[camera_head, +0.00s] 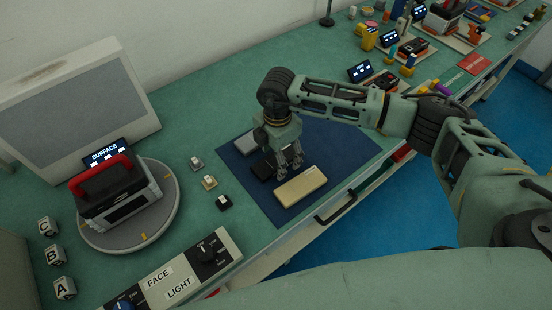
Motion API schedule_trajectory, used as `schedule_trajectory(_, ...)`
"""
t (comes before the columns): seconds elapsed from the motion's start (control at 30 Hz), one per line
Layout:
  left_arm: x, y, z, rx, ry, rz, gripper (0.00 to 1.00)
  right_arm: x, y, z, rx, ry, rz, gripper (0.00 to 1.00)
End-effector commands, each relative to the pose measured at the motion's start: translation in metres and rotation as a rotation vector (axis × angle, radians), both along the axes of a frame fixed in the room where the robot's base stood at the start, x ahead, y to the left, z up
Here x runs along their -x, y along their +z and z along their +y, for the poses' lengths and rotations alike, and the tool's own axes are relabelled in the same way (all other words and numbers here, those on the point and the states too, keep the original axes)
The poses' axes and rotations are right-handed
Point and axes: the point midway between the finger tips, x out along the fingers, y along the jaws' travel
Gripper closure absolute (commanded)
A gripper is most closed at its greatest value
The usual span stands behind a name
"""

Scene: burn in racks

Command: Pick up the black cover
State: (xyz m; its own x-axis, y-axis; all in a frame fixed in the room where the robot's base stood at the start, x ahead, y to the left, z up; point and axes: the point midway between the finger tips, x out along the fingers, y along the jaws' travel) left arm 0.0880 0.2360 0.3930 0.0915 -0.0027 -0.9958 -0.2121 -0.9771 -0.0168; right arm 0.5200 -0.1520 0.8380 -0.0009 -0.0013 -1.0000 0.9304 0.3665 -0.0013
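The black cover (262,168) lies on a dark blue mat (330,150), between a grey cover (245,144) and a cream cover (300,186). My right gripper (289,168) points down at the black cover, with its fingers at the cover's right part and close to the cream cover. The fingers and wrist hide part of the black cover. I cannot tell whether the fingers touch it or are closed on it. My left gripper is not in view.
A round turntable (150,232) at left holds a black and grey device with a red handle (100,175). Small switches (209,182) stand left of the mat. A FACE/LIGHT control panel (180,272) is at the front edge. Lettered cubes (55,255) stand at far left.

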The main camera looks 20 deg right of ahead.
Motion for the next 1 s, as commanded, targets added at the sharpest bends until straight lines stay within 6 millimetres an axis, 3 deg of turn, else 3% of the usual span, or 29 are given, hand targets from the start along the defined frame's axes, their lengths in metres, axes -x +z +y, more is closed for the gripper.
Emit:
schedule_trajectory(0.2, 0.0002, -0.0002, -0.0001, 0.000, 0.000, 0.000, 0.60, -0.0002, -0.0010, 0.0004, 0.000, 0.001, -0.001, 0.33)
schedule_trajectory(0.8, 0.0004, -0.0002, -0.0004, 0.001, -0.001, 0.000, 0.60, -0.0001, -0.0006, 0.0005, -0.001, 0.001, -0.001, 0.85)
schedule_trajectory(1.0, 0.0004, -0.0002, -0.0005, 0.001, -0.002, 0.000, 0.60, -0.0004, -0.0001, 0.0006, -0.002, 0.001, -0.001, 0.86)
